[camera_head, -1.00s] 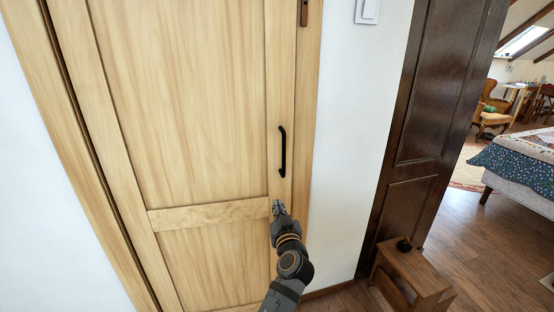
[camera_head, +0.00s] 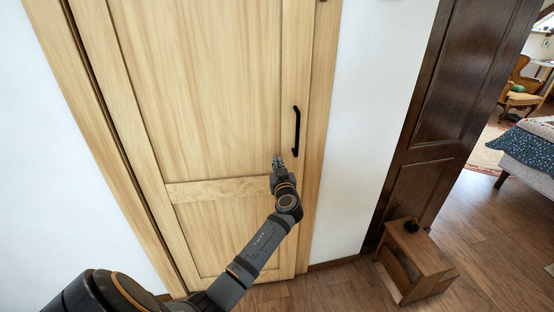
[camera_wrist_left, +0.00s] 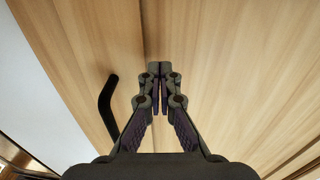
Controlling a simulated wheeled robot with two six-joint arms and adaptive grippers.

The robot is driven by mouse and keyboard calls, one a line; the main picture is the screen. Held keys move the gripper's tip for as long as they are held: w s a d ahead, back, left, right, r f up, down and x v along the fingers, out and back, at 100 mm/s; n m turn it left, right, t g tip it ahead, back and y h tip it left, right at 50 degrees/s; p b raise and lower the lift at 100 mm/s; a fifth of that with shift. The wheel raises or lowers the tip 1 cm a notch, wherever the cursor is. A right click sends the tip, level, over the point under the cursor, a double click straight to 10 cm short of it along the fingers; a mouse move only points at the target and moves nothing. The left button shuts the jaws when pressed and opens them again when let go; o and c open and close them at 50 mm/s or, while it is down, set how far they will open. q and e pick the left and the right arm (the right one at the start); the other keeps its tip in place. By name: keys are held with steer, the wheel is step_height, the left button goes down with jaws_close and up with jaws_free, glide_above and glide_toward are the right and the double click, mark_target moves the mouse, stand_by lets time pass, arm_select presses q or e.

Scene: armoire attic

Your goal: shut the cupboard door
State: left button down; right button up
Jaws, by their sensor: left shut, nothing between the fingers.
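The cupboard door (camera_head: 220,90) is light wood with a crossbar, and fills the left and middle of the head view. It looks flush or nearly flush with its frame (camera_head: 322,110); I cannot tell whether a small gap is left. Its black bar handle (camera_head: 296,131) is upright near the right edge, and also shows in the left wrist view (camera_wrist_left: 108,105). My left gripper (camera_head: 278,160) is shut and empty, just left of and below the handle, pointing at the door. In the wrist view its fingertips (camera_wrist_left: 159,70) are at or very near the wood; contact is unclear. My right gripper is out of view.
A white wall (camera_head: 365,110) separates the cupboard from an open dark brown door (camera_head: 455,110). A small wooden step stool (camera_head: 415,262) stands on the floor to the right. A bed (camera_head: 525,155) and armchair (camera_head: 520,95) are farther right. Wooden floor lies clear in front.

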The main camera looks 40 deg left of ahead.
arm_select(q)
steer(key=shift+x, duration=0.8)
